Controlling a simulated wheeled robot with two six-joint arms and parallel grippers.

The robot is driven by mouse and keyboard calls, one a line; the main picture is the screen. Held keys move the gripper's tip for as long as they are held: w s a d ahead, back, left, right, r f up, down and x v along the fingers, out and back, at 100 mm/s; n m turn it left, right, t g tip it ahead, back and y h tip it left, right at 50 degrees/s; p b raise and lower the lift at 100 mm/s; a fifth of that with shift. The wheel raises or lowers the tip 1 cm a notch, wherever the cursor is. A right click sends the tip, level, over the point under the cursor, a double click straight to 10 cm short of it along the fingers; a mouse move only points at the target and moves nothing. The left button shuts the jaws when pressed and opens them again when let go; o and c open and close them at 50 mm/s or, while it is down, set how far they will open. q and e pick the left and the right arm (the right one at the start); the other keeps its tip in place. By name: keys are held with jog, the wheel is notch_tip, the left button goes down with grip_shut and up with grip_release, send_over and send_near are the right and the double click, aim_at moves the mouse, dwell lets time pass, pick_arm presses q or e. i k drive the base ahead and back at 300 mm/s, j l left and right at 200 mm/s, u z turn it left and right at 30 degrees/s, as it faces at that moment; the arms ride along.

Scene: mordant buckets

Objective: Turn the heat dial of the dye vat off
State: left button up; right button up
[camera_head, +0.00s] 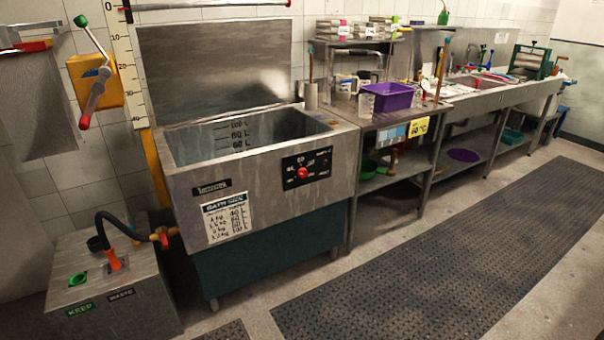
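The dye vat (179,178) is an open steel tank at the left of the view, with a raised back panel and a dark green lower part. Its inside wall has litre marks. On its front, right of centre, a black panel carries the heat dial (303,173), a small red knob with white numbers around it. The knob's exact setting is too small to read. Neither my left nor my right gripper shows in the head view.
A grey box (130,299) with a hose and KEEP and WASTE labels stands left of the vat. A steel table (392,118) with a purple tub (388,97) adjoins the vat's right side. A dark floor mat (440,260) lies in the clear floor in front.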

aim_at(302, 172)
jog(key=i+j+u, duration=0.15)
jog(key=i, duration=0.4)
jog(key=i+j+u, duration=0.15)
jog(key=i, duration=0.4)
jog(key=i+l+u, duration=0.1)
jog(key=l, duration=0.25)
jog(key=i+l+u, duration=0.1)
jog(key=l, duration=0.25)
jog(key=i+l+u, duration=0.1)
jog(key=l, duration=0.25)
jog(key=i+l+u, duration=0.1)
jog(key=l, duration=0.25)
jog(key=i+l+u, duration=0.1)
jog(key=l, duration=0.3)
jog(key=i, duration=0.1)
